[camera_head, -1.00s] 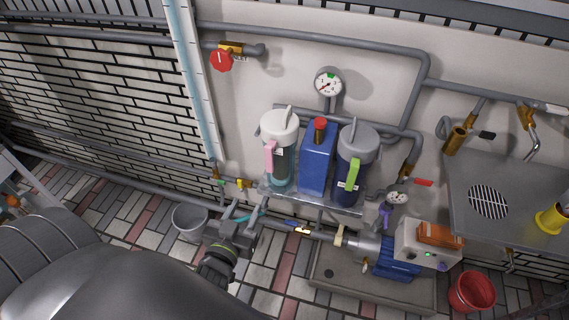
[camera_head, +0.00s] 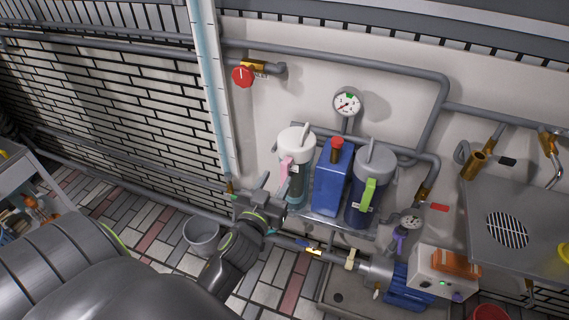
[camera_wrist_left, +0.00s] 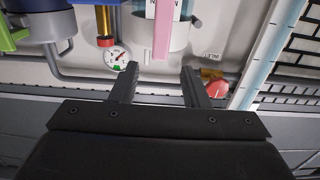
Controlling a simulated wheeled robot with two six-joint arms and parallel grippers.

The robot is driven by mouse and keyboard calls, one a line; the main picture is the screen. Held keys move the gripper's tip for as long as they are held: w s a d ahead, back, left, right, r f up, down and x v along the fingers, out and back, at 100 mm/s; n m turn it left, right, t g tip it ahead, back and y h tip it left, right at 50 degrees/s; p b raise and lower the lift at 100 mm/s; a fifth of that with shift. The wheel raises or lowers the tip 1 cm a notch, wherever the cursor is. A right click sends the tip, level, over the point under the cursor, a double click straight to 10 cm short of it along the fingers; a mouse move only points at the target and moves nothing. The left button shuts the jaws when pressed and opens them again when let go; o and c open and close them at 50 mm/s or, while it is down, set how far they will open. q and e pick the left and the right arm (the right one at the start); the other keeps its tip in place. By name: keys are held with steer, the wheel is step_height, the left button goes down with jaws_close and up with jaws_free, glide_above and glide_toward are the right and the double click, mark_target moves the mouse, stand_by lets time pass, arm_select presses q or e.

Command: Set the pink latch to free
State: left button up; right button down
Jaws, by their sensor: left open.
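The pink latch (camera_head: 285,167) sits on the left side of the white-topped clear filter housing (camera_head: 297,140). In the left wrist view the pink latch (camera_wrist_left: 163,32) hangs down from the top edge, roughly in line with the gap between my fingertips. My left gripper (camera_head: 273,190) is open and empty, just below and left of the latch. The open fingers of the left gripper (camera_wrist_left: 158,70) show in the wrist view; I cannot tell that they touch the latch. My right gripper is not in view.
A blue box with a red cap (camera_head: 332,178) and a dark housing with a green latch (camera_head: 369,190) stand to the right. A red valve knob (camera_head: 243,77) and a gauge (camera_head: 347,103) are above. A bucket (camera_head: 201,235) stands on the floor at left.

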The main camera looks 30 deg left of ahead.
mark_target(284, 166)
arm_select(q)
steer(key=x, duration=0.7)
steer(key=shift+c, duration=0.3)
jaws_close()
